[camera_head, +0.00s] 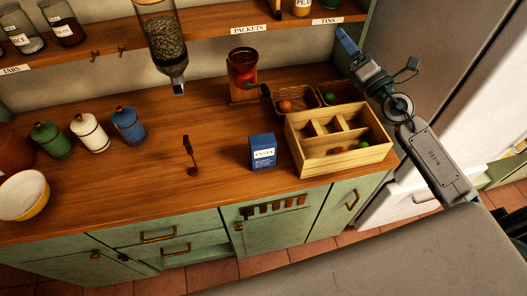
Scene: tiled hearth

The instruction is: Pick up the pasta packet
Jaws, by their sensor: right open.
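The pasta packet (263,153) is a small dark blue box with a white label reading PASTA. It stands upright on the wooden counter near its front edge, just left of a wooden crate. My right gripper (348,42) is up at the upper right, near the shelf end, well away from the packet. It is open, and I see nothing held in it. My left gripper is not in view.
The wooden crate (345,160) with compartments stands close to the packet's right. Behind it are wicker baskets (297,92) and a red grinder (243,72). A dark utensil (190,155) stands to the left. Canisters (90,131) and a bowl (23,195) are farther left.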

